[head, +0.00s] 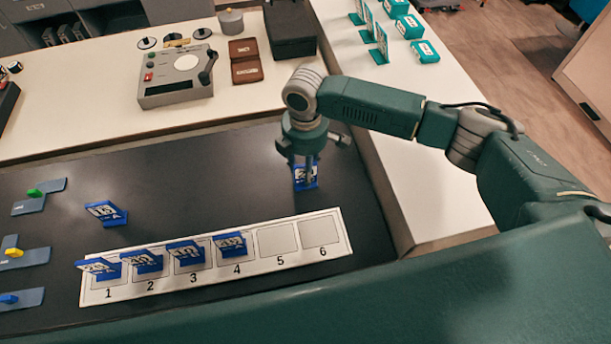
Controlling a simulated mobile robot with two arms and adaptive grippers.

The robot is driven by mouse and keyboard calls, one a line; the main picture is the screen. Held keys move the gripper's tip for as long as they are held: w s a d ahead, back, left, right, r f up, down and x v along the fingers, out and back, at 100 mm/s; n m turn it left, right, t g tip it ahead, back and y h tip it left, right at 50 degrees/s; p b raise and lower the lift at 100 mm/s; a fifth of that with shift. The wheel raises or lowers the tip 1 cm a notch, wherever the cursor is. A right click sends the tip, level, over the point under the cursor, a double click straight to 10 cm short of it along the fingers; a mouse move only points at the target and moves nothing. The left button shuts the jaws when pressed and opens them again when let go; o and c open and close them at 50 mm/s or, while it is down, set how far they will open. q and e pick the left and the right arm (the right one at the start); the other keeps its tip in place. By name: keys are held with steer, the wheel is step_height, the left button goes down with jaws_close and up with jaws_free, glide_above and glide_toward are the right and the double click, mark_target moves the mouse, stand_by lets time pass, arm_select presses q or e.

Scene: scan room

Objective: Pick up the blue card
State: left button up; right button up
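A blue card with white print (306,182) stands on the dark mat, above and to the right of the numbered strip. My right gripper (307,172) points down right over this card, with its fingers in front of its upper part. I cannot tell whether the fingers touch or grip it. Another blue card (107,213) stands alone on the mat at the left. More blue cards stand on the white numbered strip (216,283) at places 1, 2 (143,262), 3 (186,253) and 4 (230,244). Places 5 and 6 are empty. My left gripper is out of view.
A grey device with a lever (178,78) stands on the white counter behind the mat, beside brown wallets (245,62) and a black box (290,30). Teal boxes (425,52) stand at the upper right. Blue-grey pieces (38,196) lie at the left. The mat's middle is clear.

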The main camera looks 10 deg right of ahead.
jaws_close()
stand_by(0.3)
